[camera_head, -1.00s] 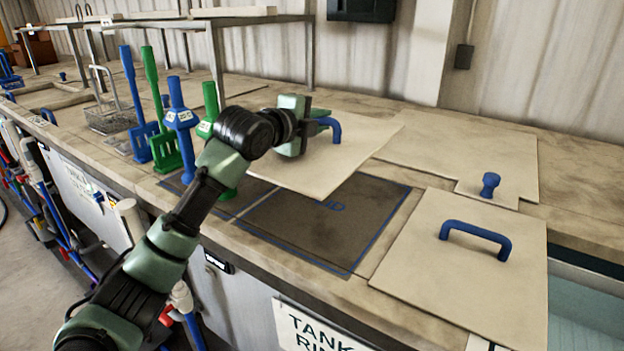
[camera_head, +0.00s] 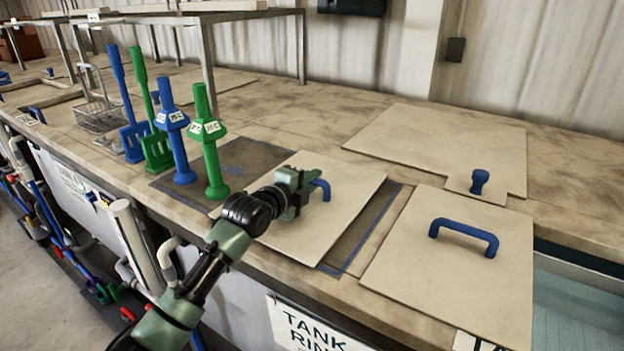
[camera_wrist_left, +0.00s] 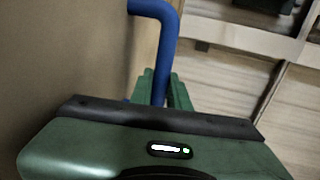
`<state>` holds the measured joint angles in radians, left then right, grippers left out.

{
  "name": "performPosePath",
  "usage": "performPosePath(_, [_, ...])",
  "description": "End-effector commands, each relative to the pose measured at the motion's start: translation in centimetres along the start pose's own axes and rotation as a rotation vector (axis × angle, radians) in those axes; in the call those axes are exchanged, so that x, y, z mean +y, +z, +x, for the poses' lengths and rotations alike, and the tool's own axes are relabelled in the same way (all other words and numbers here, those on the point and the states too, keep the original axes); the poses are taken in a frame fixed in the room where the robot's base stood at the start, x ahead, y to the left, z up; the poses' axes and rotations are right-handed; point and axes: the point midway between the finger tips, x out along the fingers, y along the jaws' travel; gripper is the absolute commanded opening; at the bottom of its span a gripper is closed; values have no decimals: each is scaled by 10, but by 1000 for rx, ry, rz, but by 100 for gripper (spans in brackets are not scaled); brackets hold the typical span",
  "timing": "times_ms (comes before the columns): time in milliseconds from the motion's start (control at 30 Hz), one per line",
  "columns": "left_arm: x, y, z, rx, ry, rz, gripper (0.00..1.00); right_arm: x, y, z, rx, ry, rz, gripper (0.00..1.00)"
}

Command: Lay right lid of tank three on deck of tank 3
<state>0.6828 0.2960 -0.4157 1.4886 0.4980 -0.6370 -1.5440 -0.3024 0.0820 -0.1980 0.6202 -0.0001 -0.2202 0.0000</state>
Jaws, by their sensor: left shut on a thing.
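My left gripper (camera_head: 305,190) is shut on the blue handle (camera_head: 323,188) of a pale square lid (camera_head: 340,222). The lid looks level over a dark, blue-outlined patch (camera_head: 362,238) on the deck and hides much of it. I cannot tell whether it rests there or hovers slightly above. In the left wrist view the blue handle (camera_wrist_left: 162,40) runs down between the green fingers (camera_wrist_left: 164,92). My right gripper is not in view.
A second pale lid (camera_head: 400,262) with a blue handle lies to the right, beside open water (camera_head: 575,310). A larger lid (camera_head: 425,140) with a blue knob lies behind. Blue (camera_head: 177,148) and green (camera_head: 212,155) upright tools stand close on the left.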

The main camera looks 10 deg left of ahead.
Motion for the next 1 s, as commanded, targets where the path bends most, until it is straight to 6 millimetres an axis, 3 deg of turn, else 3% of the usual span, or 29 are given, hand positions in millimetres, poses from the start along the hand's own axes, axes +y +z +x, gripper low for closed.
performPosePath(333, [-2, 0, 0, 0, -11, 2, 0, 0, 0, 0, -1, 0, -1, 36])
performPosePath(367, [4, 0, 1, 0, 0, 1, 20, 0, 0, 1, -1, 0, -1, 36])
performPosePath(433, [3, 0, 1, 0, 0, 0, 39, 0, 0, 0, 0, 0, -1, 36])
performPosePath(800, [2, 0, -1, 0, -1, 0, 39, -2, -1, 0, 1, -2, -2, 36])
performPosePath(1000, [4, 1, -22, -1, -2, 2, 39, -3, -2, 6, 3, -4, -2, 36])
